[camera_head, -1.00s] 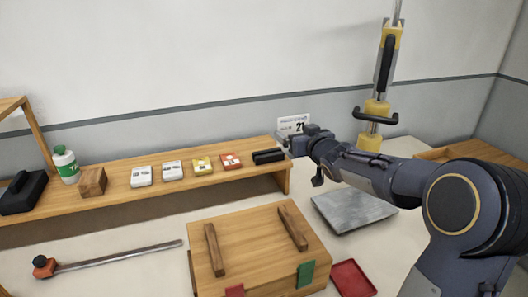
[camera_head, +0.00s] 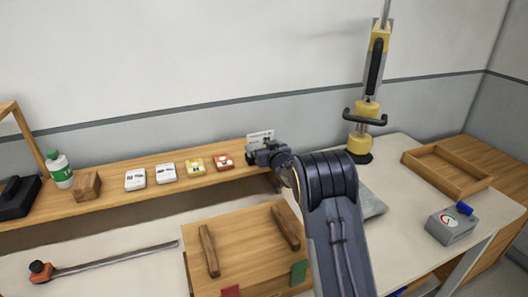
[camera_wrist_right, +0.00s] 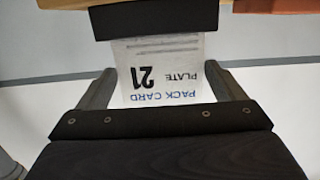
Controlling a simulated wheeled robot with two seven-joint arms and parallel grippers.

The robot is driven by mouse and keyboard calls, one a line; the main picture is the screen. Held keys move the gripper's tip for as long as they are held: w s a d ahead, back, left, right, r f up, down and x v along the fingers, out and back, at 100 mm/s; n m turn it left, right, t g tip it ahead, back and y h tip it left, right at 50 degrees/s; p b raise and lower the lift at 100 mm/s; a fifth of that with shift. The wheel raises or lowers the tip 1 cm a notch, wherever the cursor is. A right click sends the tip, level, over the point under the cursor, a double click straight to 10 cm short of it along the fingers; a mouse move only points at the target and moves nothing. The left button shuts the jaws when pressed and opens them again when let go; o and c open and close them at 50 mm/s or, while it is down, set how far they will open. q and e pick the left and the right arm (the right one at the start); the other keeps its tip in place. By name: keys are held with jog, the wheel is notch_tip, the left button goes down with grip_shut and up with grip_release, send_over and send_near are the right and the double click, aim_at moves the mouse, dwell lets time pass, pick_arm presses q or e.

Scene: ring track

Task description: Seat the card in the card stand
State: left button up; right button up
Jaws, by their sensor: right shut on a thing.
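The card (camera_head: 260,138) is a white plate with dark print, held upright at the right end of the wooden shelf. My right gripper (camera_head: 263,150) is shut on it. In the right wrist view the card (camera_wrist_right: 160,75) shows upside down, reading "PACK CARD PLATE 21", between the two fingers. The black card stand (camera_wrist_right: 155,18) crosses the top of that view, and the card's far edge meets its edge there. I cannot tell whether the card is in the slot. My left gripper is not in view.
Several small boxes (camera_head: 166,173), a wooden block (camera_head: 87,186) and a green-white bottle (camera_head: 60,170) stand on the shelf (camera_head: 110,197). A wooden crate (camera_head: 230,240) is in front. A yellow-black tool post (camera_head: 366,115), an open tray (camera_head: 447,170) and a grey gauge box (camera_head: 450,225) are right.

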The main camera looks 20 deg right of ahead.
notch_tip(320, 180, down, 2)
jog(key=shift+f, duration=0.1)
jog(key=shift+f, duration=0.15)
jog(key=o, duration=0.8)
jog(key=shift+c, duration=0.2)
